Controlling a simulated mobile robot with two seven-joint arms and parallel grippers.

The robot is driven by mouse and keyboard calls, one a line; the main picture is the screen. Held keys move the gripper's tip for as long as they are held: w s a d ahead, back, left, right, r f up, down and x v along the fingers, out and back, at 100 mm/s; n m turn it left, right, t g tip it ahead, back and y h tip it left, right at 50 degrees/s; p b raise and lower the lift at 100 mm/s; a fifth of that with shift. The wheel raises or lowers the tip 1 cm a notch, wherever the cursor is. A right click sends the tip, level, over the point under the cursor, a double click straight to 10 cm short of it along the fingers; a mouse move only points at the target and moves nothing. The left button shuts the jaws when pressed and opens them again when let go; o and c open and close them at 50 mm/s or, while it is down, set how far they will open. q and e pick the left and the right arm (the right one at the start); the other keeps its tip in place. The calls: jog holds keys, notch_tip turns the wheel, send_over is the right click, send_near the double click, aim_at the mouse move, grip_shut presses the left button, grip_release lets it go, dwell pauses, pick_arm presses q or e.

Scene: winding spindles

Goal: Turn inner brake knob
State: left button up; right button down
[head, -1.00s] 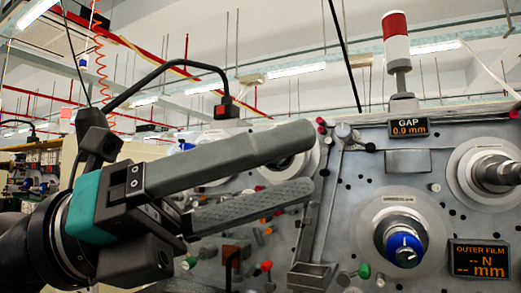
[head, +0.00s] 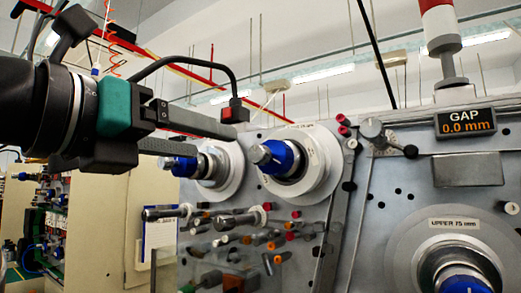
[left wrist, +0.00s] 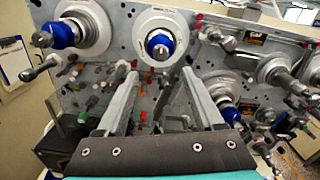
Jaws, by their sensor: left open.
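Several spindles with blue knobs stick out of a grey machine panel; no label I can read says which is the inner brake knob. In the head view one blue knob (head: 277,157) sits on a middle spindle and another blue knob (head: 180,165) sits left of it. A third blue knob (head: 466,284) is at the lower right, cut by the frame edge. My left gripper (head: 213,141) is open and empty at the upper left, fingers pointing right. In the left wrist view a blue knob (left wrist: 160,46) shows beyond the gap between the fingers, apart from them. My right gripper is not in view.
Metal rods (head: 240,219) and several small coloured pegs stick out below the spindles. A GAP display (head: 466,121) and a red-and-white signal light (head: 440,25) are at the right. A black arm with a red-ended box (head: 235,111) hangs near the fingers.

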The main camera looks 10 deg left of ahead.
aim_at(255, 153)
pick_arm(q)
jog(key=p+x, duration=0.3)
jog(key=x, duration=0.8)
jog(key=shift+w+d, duration=0.2)
jog(key=shift+w, duration=0.1)
jog(key=shift+w+d+p, duration=0.15)
jog(key=shift+w+p, duration=0.15)
jog(key=shift+w, duration=0.15)
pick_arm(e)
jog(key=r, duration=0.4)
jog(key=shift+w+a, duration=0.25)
pick_arm(q)
jog(key=shift+c, duration=0.6)
grip_shut()
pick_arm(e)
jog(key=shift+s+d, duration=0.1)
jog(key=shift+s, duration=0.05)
